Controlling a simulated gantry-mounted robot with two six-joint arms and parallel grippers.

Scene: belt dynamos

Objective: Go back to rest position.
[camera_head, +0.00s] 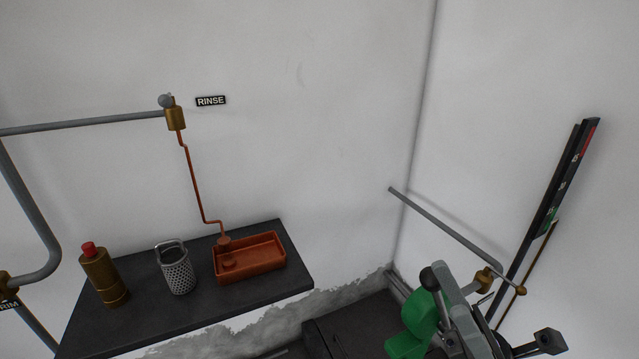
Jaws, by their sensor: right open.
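My right gripper (468,318) is at the bottom right, partly cut off by the lower edge, among grey, green and black parts that overlap in the picture. It is open, and I see nothing held in it. It is well to the right of the shelf and its objects, close in the picture to a grey wall pipe. My left gripper is not in view.
A dark shelf (205,300) at left holds a brass bottle with red cap (104,280), a perforated metal basket (177,272) and an orange-brown tray (262,265). A grey pipe (440,222) crosses the right wall. The middle is clear.

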